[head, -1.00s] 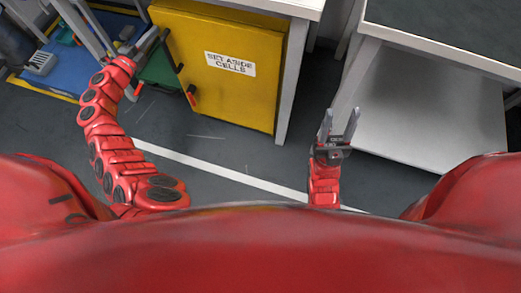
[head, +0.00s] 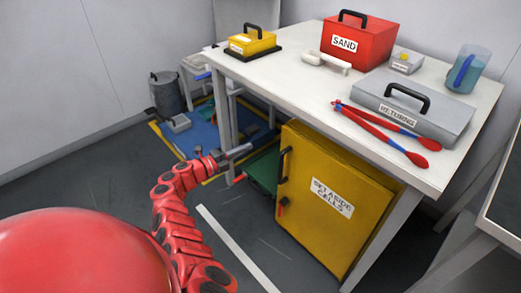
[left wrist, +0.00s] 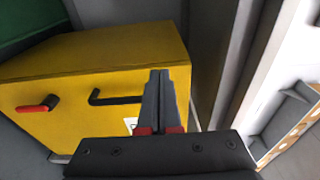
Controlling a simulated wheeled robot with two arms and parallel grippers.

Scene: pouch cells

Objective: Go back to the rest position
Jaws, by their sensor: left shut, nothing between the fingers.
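My left gripper (head: 236,153) shows in the head view at the end of my raised red arm, left of the yellow cabinet. Its fingers are closed together and empty; the closed fingers also show in the left wrist view (left wrist: 160,98). The yellow cabinet (head: 335,185), labelled "SET ASIDE CELLS", stands shut under the white table. It also fills the left of the left wrist view (left wrist: 90,65), with a black handle and a red-ended latch behind the fingers. I cannot tell the exact gap between fingers and cabinet. My right gripper is out of view.
The white table (head: 300,88) holds a red SAND box (head: 358,42), a yellow box (head: 252,41), a grey case (head: 415,108), red-and-blue tongs (head: 385,130) and a blue jug (head: 467,68). A bin (head: 167,93) stands at the back left. The grey floor at left is clear.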

